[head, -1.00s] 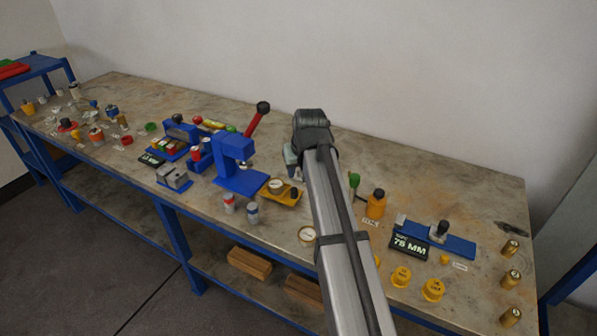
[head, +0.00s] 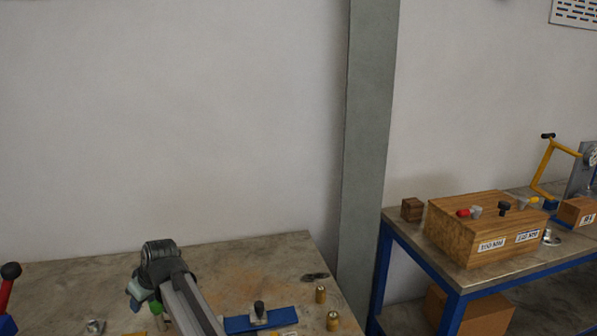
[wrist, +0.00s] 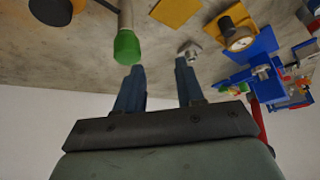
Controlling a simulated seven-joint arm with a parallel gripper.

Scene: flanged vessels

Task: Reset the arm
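My gripper (wrist: 158,72) shows in the wrist view with its two blue-grey fingers apart and nothing visible between them. A green-capped pale cylinder (wrist: 126,45) is close to the left fingertip; I cannot tell if they touch. A small metal piece (wrist: 190,50) shows just past the right fingertip. In the head view my gripper (head: 136,297) is at the lower left over the worktop, partly hidden by my wrist. A green object (head: 156,307) shows beside it.
A second bench at right carries a wooden block (head: 465,240). The bench's back strip looks mostly clear.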

